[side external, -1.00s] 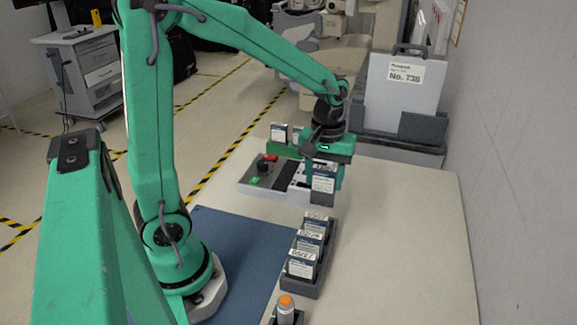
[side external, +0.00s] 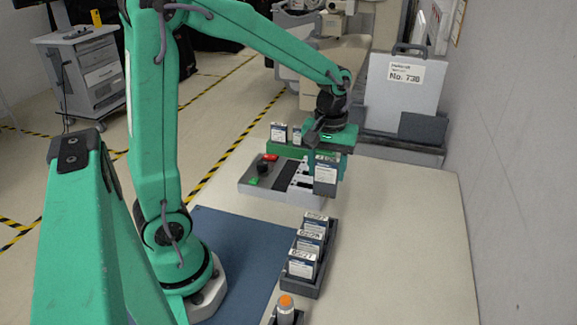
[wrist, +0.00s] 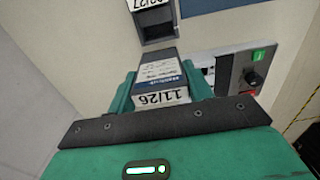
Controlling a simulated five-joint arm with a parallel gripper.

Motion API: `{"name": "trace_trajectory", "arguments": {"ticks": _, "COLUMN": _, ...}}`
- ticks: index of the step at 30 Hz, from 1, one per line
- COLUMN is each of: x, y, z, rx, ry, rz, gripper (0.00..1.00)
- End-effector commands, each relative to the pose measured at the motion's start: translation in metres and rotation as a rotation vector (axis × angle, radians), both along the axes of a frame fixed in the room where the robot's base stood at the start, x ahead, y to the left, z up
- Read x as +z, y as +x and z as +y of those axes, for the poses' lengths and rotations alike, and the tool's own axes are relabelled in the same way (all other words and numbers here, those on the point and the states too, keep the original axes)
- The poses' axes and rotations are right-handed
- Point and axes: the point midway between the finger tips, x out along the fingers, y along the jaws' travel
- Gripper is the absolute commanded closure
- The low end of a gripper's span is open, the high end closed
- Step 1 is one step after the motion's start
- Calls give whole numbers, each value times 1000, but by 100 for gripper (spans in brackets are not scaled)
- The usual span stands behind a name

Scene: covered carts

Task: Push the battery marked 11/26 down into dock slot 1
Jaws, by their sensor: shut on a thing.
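My gripper (side external: 328,178) is shut on a dark battery with a white label and holds it upright above the table. In the wrist view the battery (wrist: 160,78) sits between the two green fingers (wrist: 160,95), and its white end reads 11/26. It also shows in the side view (side external: 326,170). The grey dock (side external: 258,190), with red, black and green controls, lies just left of the held battery in the side view. Part of the dock (wrist: 232,72) shows at the right of the wrist view. Its slots are partly hidden by the gripper and battery.
A dark rack (side external: 318,286) holds several labelled batteries nearer the camera. A green holder (side external: 290,149) with batteries stands behind the dock. A grey case marked No. 738 (side external: 400,95) stands at the back. An orange-topped cylinder (side external: 286,305) is in front. The table's right side is clear.

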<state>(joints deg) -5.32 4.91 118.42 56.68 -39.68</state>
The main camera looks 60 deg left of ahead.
Motion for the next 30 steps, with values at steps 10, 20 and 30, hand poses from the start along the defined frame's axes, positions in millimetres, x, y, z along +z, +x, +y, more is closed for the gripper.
{"name": "trace_trajectory", "arguments": {"ticks": 10, "x": 11, "y": 50, "z": 65, "rx": 6, "ry": 0, "rz": -1, "gripper": 76}}
{"name": "trace_trajectory", "arguments": {"ticks": 20, "x": 18, "y": 84, "z": 145, "rx": 4, "ry": 0, "rz": 0, "gripper": 76}}
{"name": "trace_trajectory", "arguments": {"ticks": 30, "x": 20, "y": 93, "z": 182, "rx": 0, "ry": 1, "rz": -1, "gripper": 76}}
